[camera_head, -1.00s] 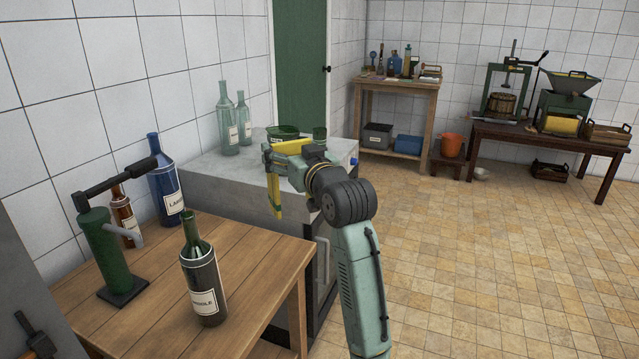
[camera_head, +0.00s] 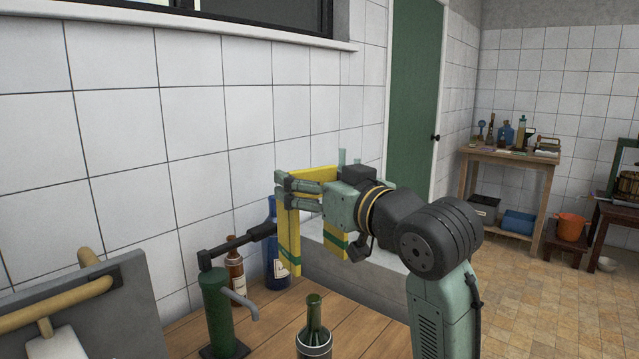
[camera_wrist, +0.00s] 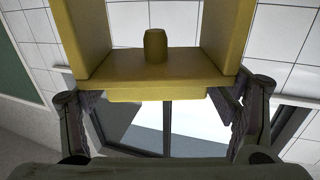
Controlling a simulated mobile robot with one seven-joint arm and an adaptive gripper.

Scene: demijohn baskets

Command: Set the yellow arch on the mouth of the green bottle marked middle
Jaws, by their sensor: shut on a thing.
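The yellow arch (camera_head: 290,240) is held above the table, its crossbar on top and its two green-banded legs pointing down. My gripper (camera_head: 290,187) is shut on its crossbar. The wrist view shows the arch (camera_wrist: 155,84) from close by, with a short yellow peg between its legs, and my gripper's fingers (camera_wrist: 160,98) at either side. The green bottle (camera_head: 314,322) stands upright on the table below the arch, apart from it. Its mouth shows, but its label is cut off by the lower picture edge. The wrist view does not show the bottle.
A green lever device (camera_head: 218,310), a brown bottle (camera_head: 235,274) and a blue bottle (camera_head: 275,265) stand on the wooden table (camera_head: 275,320), left of and behind the green bottle. A grey counter (camera_head: 350,280) lies behind. A grey panel with a wooden handle is at left.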

